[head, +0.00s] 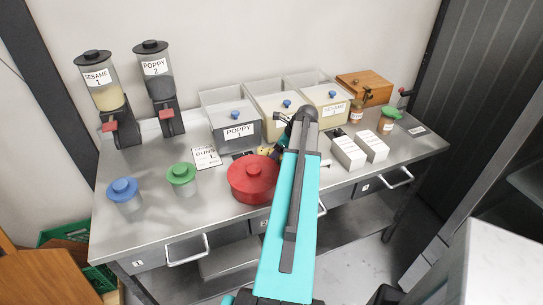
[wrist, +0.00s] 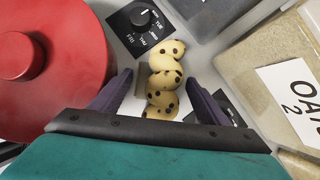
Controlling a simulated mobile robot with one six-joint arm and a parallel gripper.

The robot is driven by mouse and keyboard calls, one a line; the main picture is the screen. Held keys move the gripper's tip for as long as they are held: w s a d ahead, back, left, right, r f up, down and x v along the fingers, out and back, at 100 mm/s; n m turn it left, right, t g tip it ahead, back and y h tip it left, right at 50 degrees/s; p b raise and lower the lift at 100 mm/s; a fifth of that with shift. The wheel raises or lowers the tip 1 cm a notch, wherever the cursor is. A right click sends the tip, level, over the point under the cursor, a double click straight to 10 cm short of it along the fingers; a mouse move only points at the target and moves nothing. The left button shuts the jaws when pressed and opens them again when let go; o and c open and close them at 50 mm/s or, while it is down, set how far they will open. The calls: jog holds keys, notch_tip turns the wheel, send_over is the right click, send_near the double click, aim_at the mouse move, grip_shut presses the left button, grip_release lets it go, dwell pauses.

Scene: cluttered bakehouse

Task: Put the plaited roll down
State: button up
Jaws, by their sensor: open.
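The plaited roll (wrist: 165,75) is pale dough with dark spots. In the wrist view it lies lengthwise between the two fingers of my gripper (wrist: 160,80), which are open with a gap on each side of it. It appears to rest on the worktop beside a black dial panel (wrist: 142,22); its near end comes close to my gripper's palm. In the head view my arm hides most of the roll, and only a small yellowish part (head: 263,149) shows behind the red pot.
The red lidded pot (head: 252,182) stands close left of my gripper; it also fills the left of the wrist view (wrist: 60,85). Lidded bins (head: 236,130) line the back. White boxes (head: 348,153) stand to the right. The steel worktop (head: 150,225) is clear at front left.

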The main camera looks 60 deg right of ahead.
jog(key=c, duration=0.6)
jog(key=shift+o, duration=0.2)
jog(key=shift+r, duration=0.2)
jog(key=shift+r+b, duration=1.4)
jog(key=shift+r, duration=3.4)
